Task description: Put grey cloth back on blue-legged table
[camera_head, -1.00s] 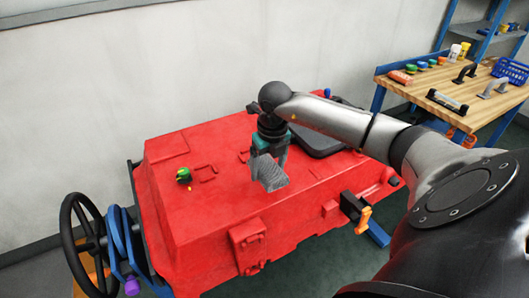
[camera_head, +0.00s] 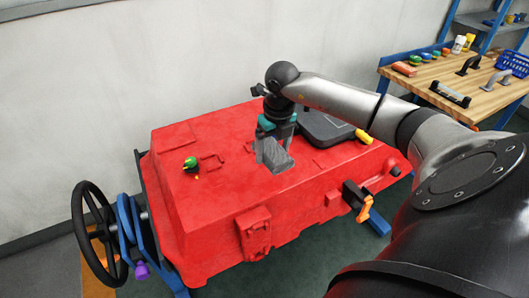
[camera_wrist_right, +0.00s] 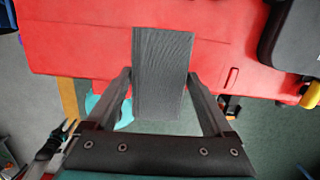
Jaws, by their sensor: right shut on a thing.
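My right gripper (camera_head: 274,148) is shut on the grey cloth (camera_head: 277,158) and holds it over the red tank (camera_head: 225,205). In the right wrist view the cloth (camera_wrist_right: 163,72) sits between the two fingers, a flat grey rectangle with the red tank behind it. Whether the cloth touches the tank top is hard to tell. The blue-legged table (camera_head: 437,75) has a wooden top and stands at the upper right, well away from the gripper. My left gripper is not in view.
A black case (camera_head: 325,127) lies on the tank, with a yellow item (camera_head: 363,136) beside it. A green-topped knob (camera_head: 190,164) sits on the tank's left. A black handwheel (camera_head: 97,233) stands at left. The table holds black handles, small coloured items and a blue basket (camera_head: 513,62).

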